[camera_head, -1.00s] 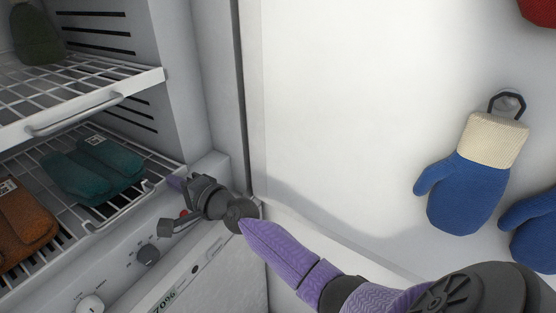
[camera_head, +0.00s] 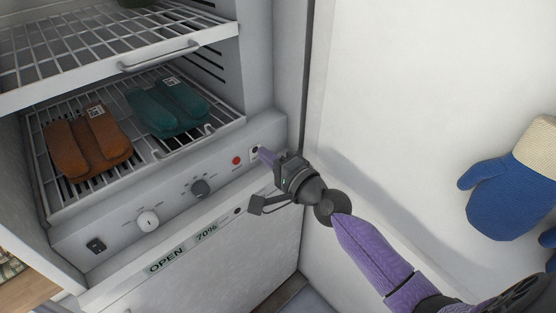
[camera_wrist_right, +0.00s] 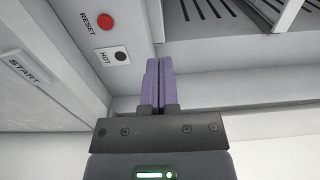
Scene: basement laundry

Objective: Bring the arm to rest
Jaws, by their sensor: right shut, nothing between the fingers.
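My right gripper (camera_head: 265,155) is in front of the right end of the control panel (camera_head: 120,225) in the head view, beside a small dark button. In the right wrist view its two purple fingers (camera_wrist_right: 158,85) are pressed together with nothing between them. I cannot tell whether the fingertips touch the panel. My right arm (camera_head: 365,245) reaches in from the lower right. My left gripper is not in view.
Wire shelves (camera_head: 60,190) inside the open cabinet hold folded orange (camera_head: 90,148) and teal (camera_head: 167,108) cloth items. A white wall or door panel (camera_head: 420,90) stands at the right, with a blue mitten (camera_head: 508,190) hanging on it. The panel carries a white knob (camera_head: 148,222).

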